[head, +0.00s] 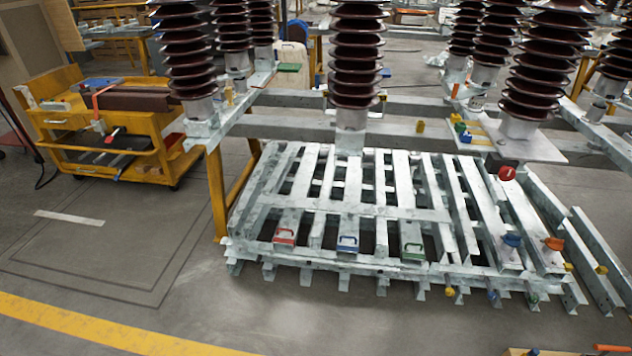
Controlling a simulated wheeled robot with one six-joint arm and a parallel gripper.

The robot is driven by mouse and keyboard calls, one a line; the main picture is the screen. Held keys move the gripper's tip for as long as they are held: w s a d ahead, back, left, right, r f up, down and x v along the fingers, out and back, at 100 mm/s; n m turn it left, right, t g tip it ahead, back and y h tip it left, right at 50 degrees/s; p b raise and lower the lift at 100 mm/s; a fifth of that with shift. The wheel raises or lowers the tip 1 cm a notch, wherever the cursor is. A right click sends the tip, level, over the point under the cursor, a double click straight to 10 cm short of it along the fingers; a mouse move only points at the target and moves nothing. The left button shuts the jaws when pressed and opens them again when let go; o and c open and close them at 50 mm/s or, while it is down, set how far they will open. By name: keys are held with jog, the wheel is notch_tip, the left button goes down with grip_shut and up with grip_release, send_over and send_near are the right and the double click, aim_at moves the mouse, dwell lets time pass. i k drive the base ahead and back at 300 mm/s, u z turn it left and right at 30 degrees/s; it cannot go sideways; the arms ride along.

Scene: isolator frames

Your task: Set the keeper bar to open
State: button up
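I see no part that I can single out as the keeper bar. Small coloured fittings sit on the galvanised steel stack (375,212). They include a red one (284,236), a blue one (348,243) and a green one (412,251), each with a loop or frame shape. A blue knob-like part (511,240) and an orange one (553,243) stand at the stack's right. A red round part (507,172) sits on a dark block under the right insulator. My gripper is not in this view.
Dark brown ribbed insulators (355,55) stand on a raised steel frame (400,120) with yellow legs (217,195). A yellow cart (95,125) with tools stands at the left. The grey floor (120,260) in front is open, crossed by a yellow line (100,328).

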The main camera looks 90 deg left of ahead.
aim_at(259, 254)
jog(key=u, duration=2.65)
